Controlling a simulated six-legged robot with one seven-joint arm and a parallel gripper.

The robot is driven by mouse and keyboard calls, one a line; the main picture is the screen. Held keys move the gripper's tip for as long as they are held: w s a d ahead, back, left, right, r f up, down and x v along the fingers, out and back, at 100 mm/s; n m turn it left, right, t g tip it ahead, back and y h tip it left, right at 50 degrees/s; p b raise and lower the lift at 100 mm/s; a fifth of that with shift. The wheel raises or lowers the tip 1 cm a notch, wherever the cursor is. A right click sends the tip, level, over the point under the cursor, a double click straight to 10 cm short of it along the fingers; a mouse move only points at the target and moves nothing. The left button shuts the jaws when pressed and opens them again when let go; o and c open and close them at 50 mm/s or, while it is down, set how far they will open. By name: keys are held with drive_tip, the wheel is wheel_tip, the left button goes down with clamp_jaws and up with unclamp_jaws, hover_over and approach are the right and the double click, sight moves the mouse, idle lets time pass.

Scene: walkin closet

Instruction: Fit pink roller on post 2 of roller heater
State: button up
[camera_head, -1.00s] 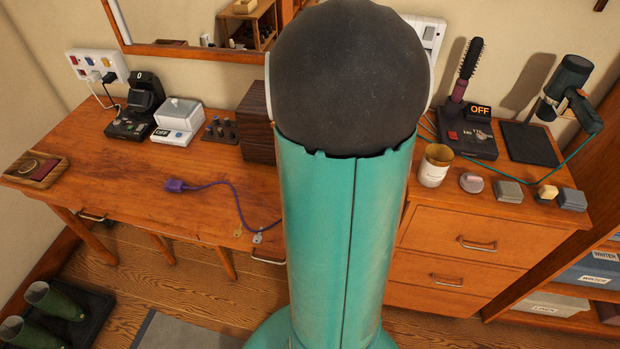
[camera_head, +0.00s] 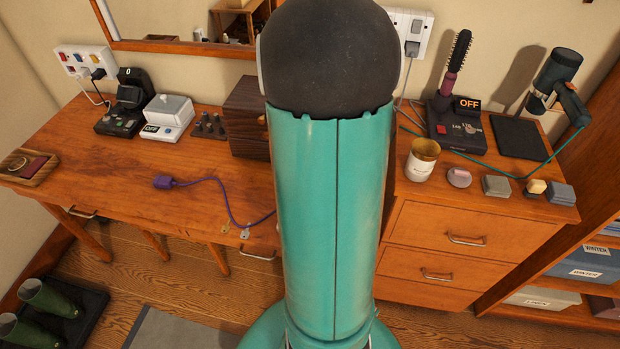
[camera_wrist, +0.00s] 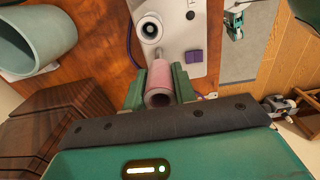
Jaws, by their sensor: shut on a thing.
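In the wrist view my gripper (camera_wrist: 160,93) is shut on the pink roller (camera_wrist: 160,76). The roller's open end faces the camera, with a finger on each side. Beyond it lies a pale panel (camera_wrist: 178,32), apparently the roller heater, with a white round piece with a dark centre (camera_wrist: 150,28) and a purple block (camera_wrist: 195,57). A thin post-like shape shows just past the roller's far end; I cannot tell whether the roller is around it or short of it. Post numbers are not readable. In the head view my arm hides the gripper, roller and panel.
A dark wooden box (camera_head: 245,120) stands beside my arm; it also shows in the wrist view (camera_wrist: 60,125). A pale green hollow cylinder (camera_wrist: 30,42) is left there. A purple cord (camera_head: 215,182) crosses the desk. A candle cup (camera_head: 422,162) stands right.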

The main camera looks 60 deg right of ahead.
drive_tip(key=shift+f, duration=0.4)
drive_tip(key=shift+d+f, duration=0.1)
drive_tip(key=shift+f, duration=2.7)
idle(3.7)
drive_tip(key=o, duration=1)
wheel_tip(320, 180, up, 14)
drive_tip(key=shift+f, duration=0.1)
